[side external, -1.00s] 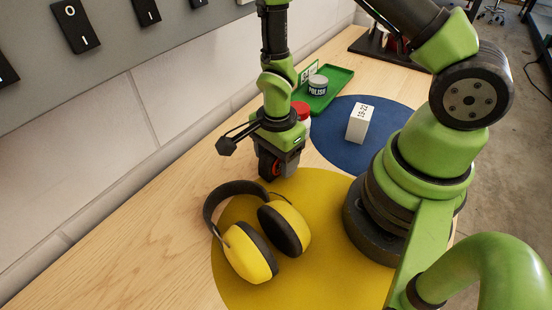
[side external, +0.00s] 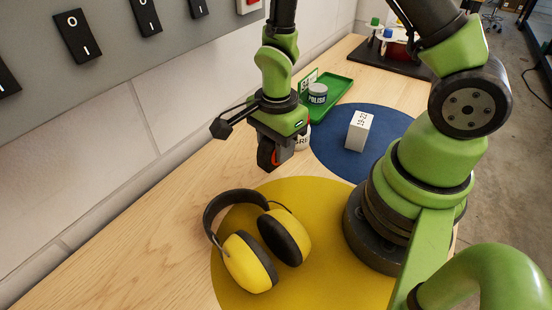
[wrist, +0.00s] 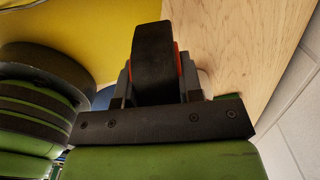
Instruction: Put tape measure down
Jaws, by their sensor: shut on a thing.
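The tape measure (side external: 266,154) is a dark, rounded body with an orange-red edge. My gripper (side external: 279,150) is shut on it and holds it above the bare wood, beyond the yellow round mat (side external: 335,260). In the wrist view the tape measure (wrist: 153,65) stands upright between the fingers of my gripper (wrist: 155,92), its dark side facing the camera. The fingers hide part of it.
Yellow earmuffs (side external: 247,265) lie on the yellow mat's left part. A white bottle (side external: 303,141) stands partly hidden behind my gripper. A blue mat (side external: 330,150) bears a white box (side external: 359,130). A green tray (side external: 335,92) holds a polish tin (side external: 317,93). Bare wood (side external: 175,220) is clear at left.

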